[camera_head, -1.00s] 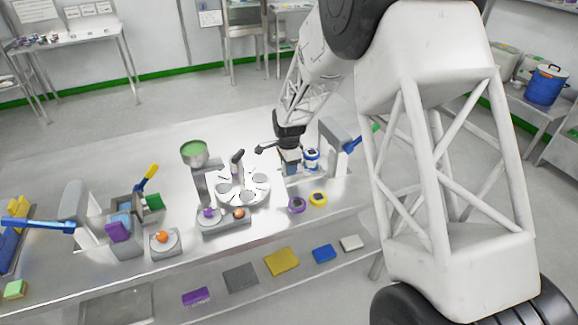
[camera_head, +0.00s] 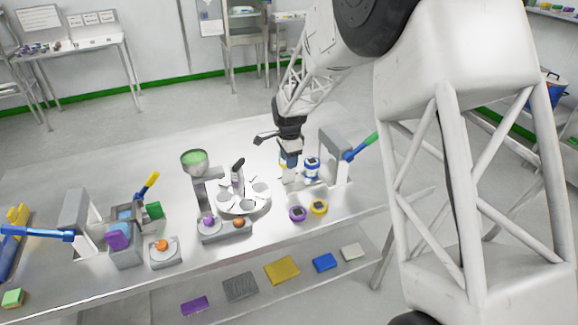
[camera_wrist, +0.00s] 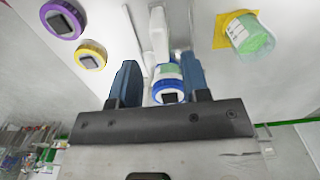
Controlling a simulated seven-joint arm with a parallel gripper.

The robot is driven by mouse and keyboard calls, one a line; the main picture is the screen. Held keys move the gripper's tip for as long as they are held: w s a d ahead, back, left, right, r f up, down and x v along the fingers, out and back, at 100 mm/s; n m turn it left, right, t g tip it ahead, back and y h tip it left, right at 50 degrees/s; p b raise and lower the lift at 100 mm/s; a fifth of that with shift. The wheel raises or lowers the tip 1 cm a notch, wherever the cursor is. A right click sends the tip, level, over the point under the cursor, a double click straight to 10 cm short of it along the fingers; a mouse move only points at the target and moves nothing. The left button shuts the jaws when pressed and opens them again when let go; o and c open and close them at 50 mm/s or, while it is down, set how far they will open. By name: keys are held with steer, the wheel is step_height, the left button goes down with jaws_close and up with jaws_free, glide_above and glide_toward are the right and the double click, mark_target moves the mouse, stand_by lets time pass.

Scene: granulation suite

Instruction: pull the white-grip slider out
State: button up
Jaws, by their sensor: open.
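My gripper (camera_head: 290,163) is open over the back right of the metal table. Its two blue fingers (camera_wrist: 158,62) show in the wrist view, apart. A white bar-like piece (camera_wrist: 158,35), which looks like the slider's white grip, lies beyond the fingertips, between them in the picture. I see no finger touching it. In the head view the jar (camera_head: 312,168) stands just right of the gripper. The gripper hides most of the slider area in the head view.
A grey press with a blue and green lever (camera_head: 335,155) stands right of the jar. A turntable (camera_head: 243,197) is left. A green-filled jar (camera_wrist: 250,36) shows by a yellow square.

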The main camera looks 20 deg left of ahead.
steer(key=shift+r, duration=0.35)
steer(key=o, duration=0.6)
steer(key=n, duration=1.8)
steer(key=shift+f, duration=0.1)
